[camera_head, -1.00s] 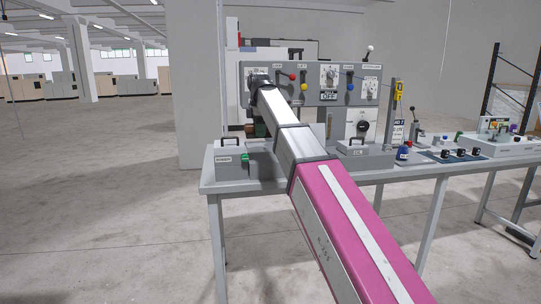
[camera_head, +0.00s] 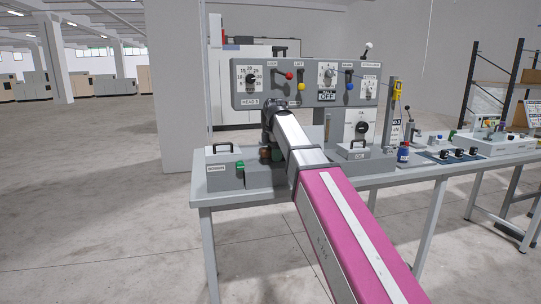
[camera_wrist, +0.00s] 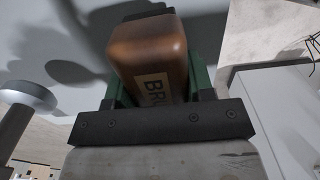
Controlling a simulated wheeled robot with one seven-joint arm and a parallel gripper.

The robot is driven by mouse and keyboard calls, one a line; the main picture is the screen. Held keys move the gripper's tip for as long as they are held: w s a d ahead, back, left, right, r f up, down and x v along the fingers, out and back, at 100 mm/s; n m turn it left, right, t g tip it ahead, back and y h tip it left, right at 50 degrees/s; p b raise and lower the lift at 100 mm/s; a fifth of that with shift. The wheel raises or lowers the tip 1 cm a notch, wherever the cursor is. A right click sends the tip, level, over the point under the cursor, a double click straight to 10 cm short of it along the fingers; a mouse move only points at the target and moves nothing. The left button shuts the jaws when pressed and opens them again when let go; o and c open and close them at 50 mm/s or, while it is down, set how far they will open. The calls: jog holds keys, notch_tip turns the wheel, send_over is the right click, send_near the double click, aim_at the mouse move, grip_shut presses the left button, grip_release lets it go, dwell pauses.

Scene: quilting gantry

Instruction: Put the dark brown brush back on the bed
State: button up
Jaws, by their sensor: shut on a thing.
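My gripper (camera_wrist: 155,100) is shut on the dark brown brush (camera_wrist: 150,55), a rounded brown block with a pale label starting "BR". Its green fingers sit on either side of the brush. In the head view the brush (camera_head: 265,153) is a small brown patch below the panel, mostly hidden by my wrist. It is in front of the panel, over the grey bed (camera_head: 290,174) on the bench. I cannot tell whether the brush touches the bed.
The grey control panel (camera_head: 305,95) with knobs and levers stands just above my wrist.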

jog(key=shift+f, duration=0.4)
jog(key=shift+f, duration=0.15)
jog(key=o, duration=1)
jog(key=shift+c, duration=0.2)
notch_tip(320, 180, up, 12)
jog(key=shift+r, duration=0.2)
